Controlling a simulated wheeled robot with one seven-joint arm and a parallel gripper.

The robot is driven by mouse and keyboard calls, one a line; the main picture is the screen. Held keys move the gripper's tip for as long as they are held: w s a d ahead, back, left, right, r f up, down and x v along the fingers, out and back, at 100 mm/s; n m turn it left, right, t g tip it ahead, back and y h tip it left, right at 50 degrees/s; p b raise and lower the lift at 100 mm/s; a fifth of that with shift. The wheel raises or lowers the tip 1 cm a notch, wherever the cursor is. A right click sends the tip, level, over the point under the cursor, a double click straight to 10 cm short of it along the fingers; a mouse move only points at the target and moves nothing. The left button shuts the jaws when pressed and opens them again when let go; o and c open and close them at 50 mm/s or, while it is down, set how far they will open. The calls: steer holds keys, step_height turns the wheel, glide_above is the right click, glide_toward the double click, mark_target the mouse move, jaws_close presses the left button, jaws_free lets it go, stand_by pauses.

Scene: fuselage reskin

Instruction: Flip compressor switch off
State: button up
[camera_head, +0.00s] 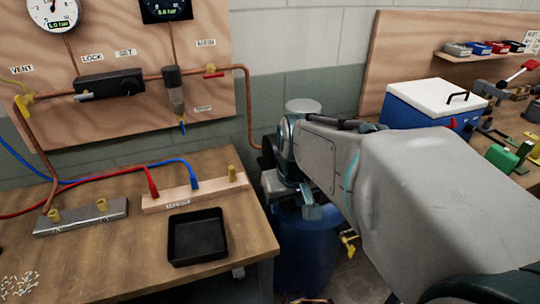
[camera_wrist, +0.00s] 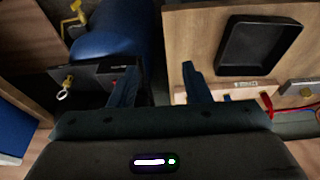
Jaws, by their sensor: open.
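The compressor shows as a blue tank (camera_head: 305,250) on the floor beside the bench, partly hidden behind my arm. Its blue tank (camera_wrist: 115,28) also shows at the top of the wrist view. A dark box (camera_wrist: 92,72) with a small red mark sits by the tank, left of my fingers; I cannot tell whether this is the switch or how it is set. My gripper (camera_wrist: 160,78) is open and empty, its two fingers apart and pointing toward the tank side. In the head view my gripper (camera_head: 311,205) is above the tank, mostly hidden by the wrist.
A wooden bench (camera_head: 100,270) with a black tray (camera_head: 198,236) and a hose manifold (camera_head: 194,193) stands left. A pipe panel (camera_head: 110,60) is on the wall. A white-lidded blue cooler (camera_head: 435,105) is on the right bench. A yellow valve (camera_head: 349,243) sits low by the tank.

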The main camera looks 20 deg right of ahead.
steer(key=w+d+t, duration=0.1)
steer(key=w+d, duration=1.2)
steer(key=x, duration=1.4)
steer(key=shift+a, duration=0.2)
steer(key=shift+s, duration=0.1)
